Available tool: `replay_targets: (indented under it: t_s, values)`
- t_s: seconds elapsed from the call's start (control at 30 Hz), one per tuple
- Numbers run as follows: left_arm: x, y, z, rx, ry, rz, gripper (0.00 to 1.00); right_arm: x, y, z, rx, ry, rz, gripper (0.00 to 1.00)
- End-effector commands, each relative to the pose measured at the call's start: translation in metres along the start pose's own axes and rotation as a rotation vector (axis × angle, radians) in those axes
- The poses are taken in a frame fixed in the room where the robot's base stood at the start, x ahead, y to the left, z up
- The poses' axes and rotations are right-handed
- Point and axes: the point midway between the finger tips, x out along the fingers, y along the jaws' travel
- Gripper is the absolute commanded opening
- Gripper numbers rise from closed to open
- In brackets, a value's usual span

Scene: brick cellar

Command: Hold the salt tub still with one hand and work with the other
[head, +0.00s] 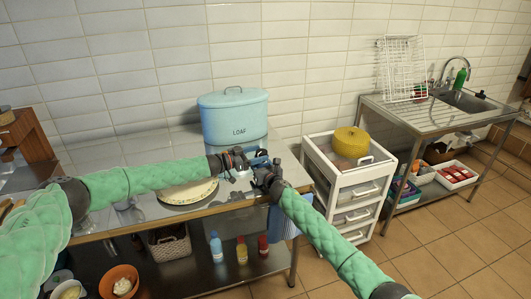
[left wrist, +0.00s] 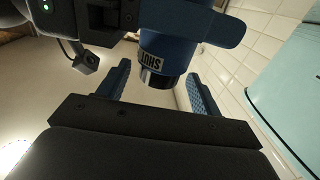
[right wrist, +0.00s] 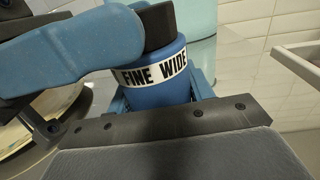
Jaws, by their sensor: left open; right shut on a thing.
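The salt tub is a blue cylinder with a white band and dark cap. In the right wrist view the tub (right wrist: 168,92) reads FINE and WIDE, and my right gripper (right wrist: 160,97) is shut on it. In the left wrist view the tub (left wrist: 165,45) reads SHUT, and its dark cap shows between the spread fingers of my left gripper (left wrist: 157,75). The left fingers are open, with gaps on both sides. In the head view my left gripper (head: 252,158) and right gripper (head: 264,170) meet above the counter, largely hiding the tub.
A pale blue LOAF bin (head: 234,120) stands behind my grippers on the metal counter (head: 130,150). A round cream-coloured thing (head: 188,192) lies below my left arm. Bottles stand on the lower shelf.

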Motion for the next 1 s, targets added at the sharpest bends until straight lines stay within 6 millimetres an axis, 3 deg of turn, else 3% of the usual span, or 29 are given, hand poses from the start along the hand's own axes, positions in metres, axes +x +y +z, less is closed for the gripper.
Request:
replay_targets:
  t_s: [0.3,0.67,0.7,0.9,1.0]
  values:
    - [0.033,0.000,0.000,0.000,0.000,0.000,0.65,0.000,0.000,0.000,0.000,0.000,0.000,0.26]
    - [0.039,0.000,0.000,0.000,0.001,0.001,0.65,0.000,0.000,0.000,0.000,0.000,0.000,0.26]
    - [0.038,0.000,0.000,0.001,0.001,0.001,0.63,0.000,0.000,0.000,0.000,0.000,0.000,0.26]
    - [0.038,0.000,0.000,0.001,0.000,0.000,0.24,0.000,0.000,0.000,0.000,0.000,0.000,0.26]
    - [0.038,0.000,0.000,0.001,0.000,0.000,0.20,0.000,0.000,-0.001,0.000,0.001,0.000,0.26]
